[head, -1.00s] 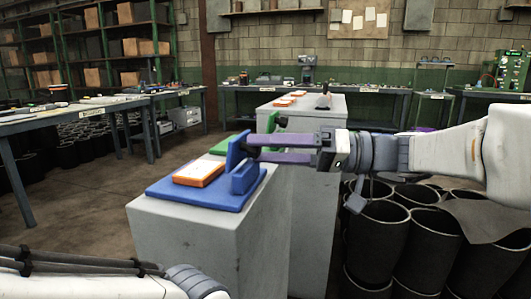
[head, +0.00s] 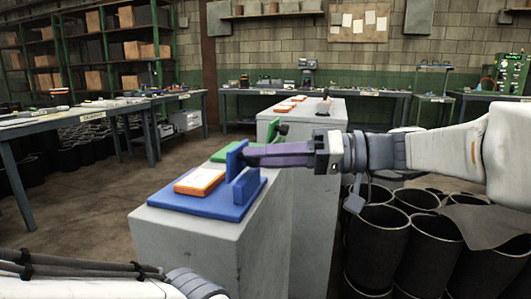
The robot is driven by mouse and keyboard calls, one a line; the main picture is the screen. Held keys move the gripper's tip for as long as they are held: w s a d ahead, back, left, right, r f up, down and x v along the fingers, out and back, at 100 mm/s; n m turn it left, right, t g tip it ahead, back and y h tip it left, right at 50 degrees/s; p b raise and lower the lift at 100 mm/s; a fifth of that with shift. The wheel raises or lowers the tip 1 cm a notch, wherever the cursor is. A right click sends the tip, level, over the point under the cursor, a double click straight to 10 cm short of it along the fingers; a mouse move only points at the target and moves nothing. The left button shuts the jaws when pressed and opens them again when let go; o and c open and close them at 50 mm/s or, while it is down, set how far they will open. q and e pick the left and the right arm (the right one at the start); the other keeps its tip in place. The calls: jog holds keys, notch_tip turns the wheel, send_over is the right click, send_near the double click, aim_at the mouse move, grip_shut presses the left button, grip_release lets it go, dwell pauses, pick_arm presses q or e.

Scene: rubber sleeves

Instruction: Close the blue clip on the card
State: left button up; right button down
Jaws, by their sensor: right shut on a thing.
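The blue clip (head: 246,186) stands on a blue base plate (head: 232,211) on the near grey block. It shows as two upright blue pieces, one in front of the other. The card (head: 199,181), white with an orange border, lies flat on the plate to their left. My right gripper (head: 248,155) reaches in from the right, its purple fingers close together and shut on the blue clip near the rear upright. The fingers hide the gripped part. My left arm shows at the bottom left; its gripper is out of view.
A green plate (head: 222,152) lies behind the blue one. Another grey block (head: 310,106) with orange-edged cards stands further back. Black bins (head: 385,235) crowd the floor to the right. The floor left of the near block is clear.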

aim_at(241, 144)
jog(key=a+r+h+p, duration=0.1)
jog(key=h+p, duration=0.1)
jog(key=p, duration=0.3)
jog(key=a+r+g+h+p, duration=0.1)
jog(key=h+p, duration=0.2)
jog(key=p, duration=0.2)
jog(key=w+a+r+m+g+h+p, duration=0.1)
jog(key=h+p, duration=0.2)
jog(key=p, duration=0.2)
jog(key=shift+a+p, duration=0.35)
jog(key=shift+p, duration=0.05)
jog(key=a+g+h+p, duration=0.1)
jog(key=h+p, duration=0.2)
jog(key=p, duration=0.4)
jog(key=w+a+f+g+h+p, duration=0.1)
jog(key=h+p, duration=0.2)
jog(key=p, duration=0.5)
jog(key=a+f+m+h+p, duration=0.1)
jog(key=h+p, duration=0.2)
jog(key=p, duration=0.5)
jog(key=shift+w+a+f+g, duration=0.1)
jog(key=shift+w+a+g, duration=0.05)
jog(key=shift+a+g, duration=0.25)
jog(key=shift+a+f+h+p, duration=0.1)
jog(key=shift+f+h+p, duration=0.35)
jog(key=shift+p, duration=0.6)
jog(key=shift+f, duration=0.1)
jog(key=c, duration=0.6)
grip_release()
jog(key=shift+w, duration=0.1)
